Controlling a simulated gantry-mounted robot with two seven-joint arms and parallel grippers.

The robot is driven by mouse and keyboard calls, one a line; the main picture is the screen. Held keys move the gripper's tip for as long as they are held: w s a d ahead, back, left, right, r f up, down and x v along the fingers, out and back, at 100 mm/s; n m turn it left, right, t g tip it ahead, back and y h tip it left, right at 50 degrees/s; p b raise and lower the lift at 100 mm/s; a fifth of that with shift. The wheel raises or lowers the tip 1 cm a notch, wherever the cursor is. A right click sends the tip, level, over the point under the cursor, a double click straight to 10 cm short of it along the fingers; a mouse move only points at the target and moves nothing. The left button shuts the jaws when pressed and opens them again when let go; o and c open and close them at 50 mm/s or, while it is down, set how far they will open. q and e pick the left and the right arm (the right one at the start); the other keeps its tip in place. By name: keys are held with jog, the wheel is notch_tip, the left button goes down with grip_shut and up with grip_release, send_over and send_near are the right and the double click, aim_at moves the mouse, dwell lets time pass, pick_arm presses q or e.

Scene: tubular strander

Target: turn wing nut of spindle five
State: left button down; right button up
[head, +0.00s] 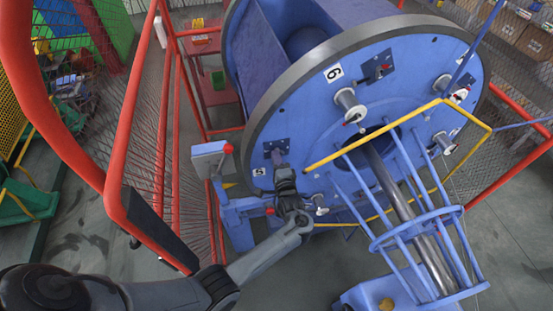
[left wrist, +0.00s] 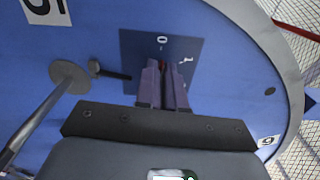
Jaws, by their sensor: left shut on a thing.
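My left gripper (head: 279,160) reaches the blue disc's face beside the label 5 (head: 259,172). In the left wrist view its two fingers (left wrist: 163,88) are closed together over a dark plate (left wrist: 130,50) marked 0 and 1. A small red piece (left wrist: 162,65) shows between the fingertips; the rest of what they hold is hidden. A grey metal fitting (head: 320,205), which may be the spindle five wing nut, shows just right of my gripper, partly covered. In the left wrist view a round grey plate (left wrist: 70,76) on a rod stands left of the fingers. My right gripper is out of view.
A yellow rail (head: 370,145) and blue bar cage (head: 415,230) stand right of my arm. Red guard rails (head: 140,120) stand left.

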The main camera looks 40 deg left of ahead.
pick_arm(q)
jog(key=shift+n, duration=0.5)
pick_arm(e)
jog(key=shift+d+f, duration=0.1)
pick_arm(q)
jog(key=c, duration=1.2)
grip_release()
jog(key=shift+c, duration=0.2)
jog(key=shift+s+d, duration=0.1)
